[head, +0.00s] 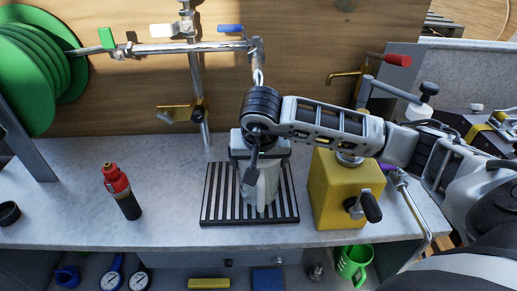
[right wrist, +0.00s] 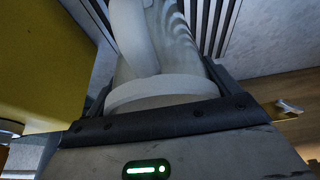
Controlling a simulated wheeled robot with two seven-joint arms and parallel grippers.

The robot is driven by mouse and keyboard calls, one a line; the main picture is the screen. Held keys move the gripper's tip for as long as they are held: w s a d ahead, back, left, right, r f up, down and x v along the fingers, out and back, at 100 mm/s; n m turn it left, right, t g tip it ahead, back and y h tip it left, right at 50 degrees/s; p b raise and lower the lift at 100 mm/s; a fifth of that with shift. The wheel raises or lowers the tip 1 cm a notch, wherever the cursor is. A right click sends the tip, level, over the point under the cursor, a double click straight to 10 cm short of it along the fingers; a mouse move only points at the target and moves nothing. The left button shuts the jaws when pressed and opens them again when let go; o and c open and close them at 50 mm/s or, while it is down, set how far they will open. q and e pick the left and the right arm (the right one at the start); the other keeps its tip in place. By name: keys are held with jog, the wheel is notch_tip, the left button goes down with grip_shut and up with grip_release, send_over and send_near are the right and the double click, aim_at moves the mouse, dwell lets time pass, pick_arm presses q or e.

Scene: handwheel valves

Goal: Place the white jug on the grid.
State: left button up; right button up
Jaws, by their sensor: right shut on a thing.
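The white jug (head: 262,185) is upright at the dark slatted grid (head: 221,196) on the grey bench, with its handle toward me. In the head view its bottom overlaps the grid; I cannot tell whether it touches the slats. My right gripper (head: 260,155) comes from above and is shut on the jug near its rim. In the right wrist view the jug (right wrist: 165,90) fills the middle, with its rim against the gripper and grid slats (right wrist: 215,22) beyond it. My left gripper is not in view.
A yellow block (head: 335,200) with a black-handled valve stands close right of the grid. A red-and-black bottle (head: 120,190) stands to the left. A pipe (head: 170,48) with valve levers runs above the bench, and a green hose reel (head: 35,65) is at far left.

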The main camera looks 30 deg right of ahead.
jog(key=w, duration=0.1)
jog(key=w+d, duration=0.1)
jog(key=w+d+p, duration=0.1)
jog(key=shift+f, duration=0.3)
jog(key=shift+f, duration=0.2)
jog(key=o, duration=1.1)
jog(key=shift+a, duration=0.1)
